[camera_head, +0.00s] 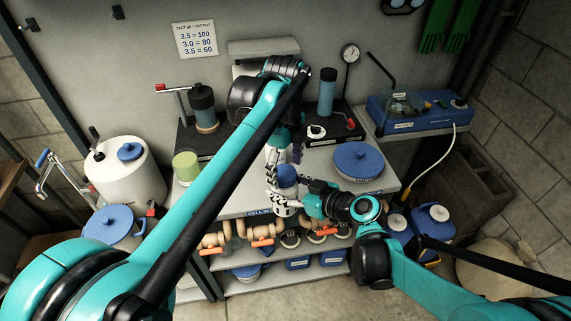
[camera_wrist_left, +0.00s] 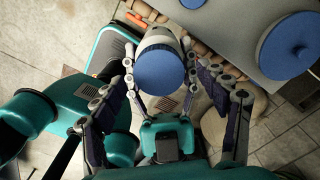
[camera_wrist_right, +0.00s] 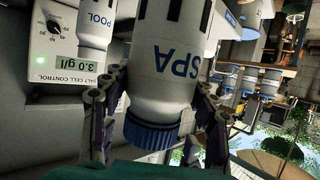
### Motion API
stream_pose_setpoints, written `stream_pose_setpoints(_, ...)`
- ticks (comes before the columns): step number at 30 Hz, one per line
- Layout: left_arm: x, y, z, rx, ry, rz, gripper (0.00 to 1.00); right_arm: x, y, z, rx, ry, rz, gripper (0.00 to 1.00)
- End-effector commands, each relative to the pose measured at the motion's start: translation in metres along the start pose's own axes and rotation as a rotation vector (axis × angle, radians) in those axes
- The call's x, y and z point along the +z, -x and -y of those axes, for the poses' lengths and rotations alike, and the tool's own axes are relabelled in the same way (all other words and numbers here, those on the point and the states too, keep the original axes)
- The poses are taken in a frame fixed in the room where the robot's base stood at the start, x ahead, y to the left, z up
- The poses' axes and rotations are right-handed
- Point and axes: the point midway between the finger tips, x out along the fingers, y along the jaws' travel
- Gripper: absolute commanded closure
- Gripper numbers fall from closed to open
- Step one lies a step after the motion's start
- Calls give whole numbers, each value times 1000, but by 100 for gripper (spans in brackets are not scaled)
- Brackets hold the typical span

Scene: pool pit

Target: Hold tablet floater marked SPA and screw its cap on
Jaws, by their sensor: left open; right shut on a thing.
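The tablet floater marked SPA (camera_wrist_right: 172,62) is white and stands out upside down in the right wrist view. My right gripper (camera_wrist_right: 160,95) is shut around its body. A blue ribbed cap (camera_wrist_right: 150,135) sits on the floater's end; I cannot tell how tight it is. In the head view the blue cap (camera_head: 286,175) faces up above my right gripper (camera_head: 285,204). My left gripper (camera_head: 281,160) is open right at the cap. In the left wrist view the cap (camera_wrist_left: 160,72) lies between its spread fingers; I cannot tell whether they touch it.
A white floater marked POOL (camera_wrist_right: 96,20) and a salt control box (camera_wrist_right: 55,70) are close by in the right wrist view. A blue round lid (camera_head: 358,160) lies on the bench's right. A green cup (camera_head: 187,167) stands at the left. Pipes with orange handles (camera_head: 262,243) are below.

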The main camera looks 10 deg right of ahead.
Motion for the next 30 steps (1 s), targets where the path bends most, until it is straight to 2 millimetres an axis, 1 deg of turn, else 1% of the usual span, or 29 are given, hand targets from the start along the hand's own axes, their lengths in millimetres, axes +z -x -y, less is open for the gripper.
stream_pose_setpoints(2, 0, 4, 0, 0, 0, 0, 26, 0, 0, 0, 0, 0, -1, 100)
stream_pose_setpoints(5, 0, 16, 0, 0, 0, 0, 26, 0, 0, 0, 0, -1, -1, 100)
stream_pose_setpoints(15, 0, 86, 0, 0, 0, 0, 26, 0, 0, 0, 0, -1, -1, 100)
stream_pose_setpoints(18, 0, 102, 1, 0, 0, 0, 26, 0, 0, 0, 0, -1, -1, 100)
stream_pose_setpoints(21, 0, 113, 1, 0, 0, 0, 26, 0, 0, 0, 0, -1, -1, 100)
stream_pose_setpoints(24, 0, 118, 0, 0, 0, 0, 26, 0, 0, 0, 0, -1, -1, 100)
stream_pose_setpoints(30, 0, 120, 0, 0, 0, 0, 26, 0, 0, 0, 0, -1, -1, 100)
